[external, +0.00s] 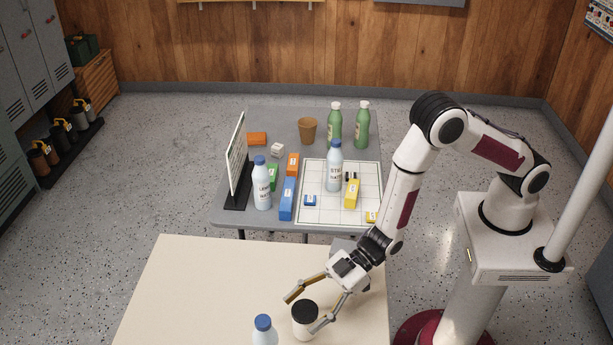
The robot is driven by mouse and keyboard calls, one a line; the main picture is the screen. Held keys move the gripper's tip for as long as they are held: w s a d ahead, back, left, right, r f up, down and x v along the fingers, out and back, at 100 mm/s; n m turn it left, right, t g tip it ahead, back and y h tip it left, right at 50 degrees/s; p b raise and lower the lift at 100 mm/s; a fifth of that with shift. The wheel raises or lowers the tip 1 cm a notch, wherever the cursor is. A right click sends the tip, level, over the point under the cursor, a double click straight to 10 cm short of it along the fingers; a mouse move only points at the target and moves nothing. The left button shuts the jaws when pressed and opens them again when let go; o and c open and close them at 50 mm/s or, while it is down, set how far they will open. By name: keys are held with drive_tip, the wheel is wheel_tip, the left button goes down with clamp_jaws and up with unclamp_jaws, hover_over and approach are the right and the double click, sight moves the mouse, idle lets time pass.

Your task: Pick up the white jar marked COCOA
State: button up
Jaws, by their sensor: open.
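A white jar (304,323) with a black lid stands upright on the cream table (200,285) near the bottom of the external view. No marking on it can be read from here. My gripper (303,313) is open, with its fingers spread on either side of the jar. One finger is at the jar's upper left and the other is in front of its right side. I cannot tell whether either finger touches the jar.
A blue-capped bottle (264,333) stands close to the jar's left. Behind is a grey table (240,218) with bottles, coloured blocks, a brown cup (307,130), a white grid board (323,217) and an upright sign (238,160). The cream table's left part is clear.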

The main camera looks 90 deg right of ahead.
clamp_jaws()
drive_tip(key=shift+r, duration=0.1)
drive_tip(key=shift+r, duration=4.95)
